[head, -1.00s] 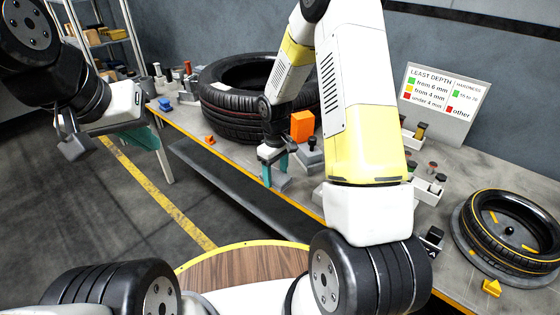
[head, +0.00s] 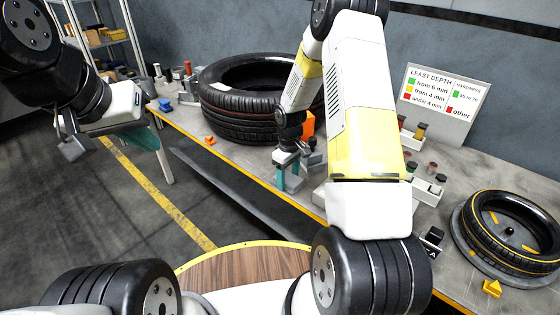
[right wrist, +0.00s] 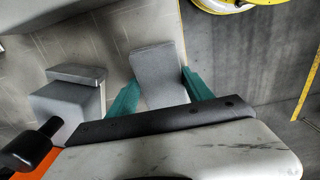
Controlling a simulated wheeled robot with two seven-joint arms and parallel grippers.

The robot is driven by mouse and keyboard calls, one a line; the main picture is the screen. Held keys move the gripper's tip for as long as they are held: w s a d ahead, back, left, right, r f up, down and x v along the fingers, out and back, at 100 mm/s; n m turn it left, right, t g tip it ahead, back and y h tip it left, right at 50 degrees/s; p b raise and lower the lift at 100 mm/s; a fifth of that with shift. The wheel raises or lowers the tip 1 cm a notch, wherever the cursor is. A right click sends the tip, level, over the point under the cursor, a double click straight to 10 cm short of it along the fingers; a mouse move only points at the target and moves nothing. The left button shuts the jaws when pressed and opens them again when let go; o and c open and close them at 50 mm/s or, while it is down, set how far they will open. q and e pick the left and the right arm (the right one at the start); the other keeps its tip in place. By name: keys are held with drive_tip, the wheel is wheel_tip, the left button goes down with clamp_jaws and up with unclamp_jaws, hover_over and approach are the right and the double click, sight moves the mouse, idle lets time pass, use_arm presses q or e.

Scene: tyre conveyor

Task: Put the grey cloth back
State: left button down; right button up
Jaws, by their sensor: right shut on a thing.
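The grey cloth (right wrist: 158,75) shows as a flat grey pad between the two teal fingers of my right gripper (right wrist: 155,92) in the right wrist view. In the head view my right gripper (head: 291,178) is over the bench near its front edge, shut on the cloth (head: 293,186), of which little shows. I cannot tell whether the cloth touches the bench top. My left gripper (head: 146,139) is at the left, in front of the bench's left end. Its teal part shows, but its finger gap does not.
A large tyre (head: 245,105) lies on the bench behind my right gripper. An orange block (head: 308,124) and a grey block with a black knob (right wrist: 68,105) are close beside the gripper. A smaller tyre (head: 510,232) lies at right. A sign (head: 440,95) stands at the back.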

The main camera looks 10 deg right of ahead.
drive_tip(key=o, duration=1.5)
drive_tip(key=shift+o, duration=0.2)
wheel_tip(320, 180, up, 12)
wheel_tip(320, 180, up, 11)
drive_tip(key=m+t, duration=0.2)
hover_over(288, 178)
drive_tip(key=s, duration=0.4)
drive_tip(key=s+a+r+m+t+y, duration=0.1)
drive_tip(key=s+r+m+t, duration=0.1)
drive_tip(key=s+r, duration=0.4)
drive_tip(key=s+a+r+m+t+y, duration=0.1)
drive_tip(key=s+r, duration=0.5)
drive_tip(key=s, duration=0.8)
drive_tip(key=shift+r+m+t, duration=0.4)
drive_tip(key=shift+m+t, duration=0.2)
drive_tip(key=shift+m, duration=0.4)
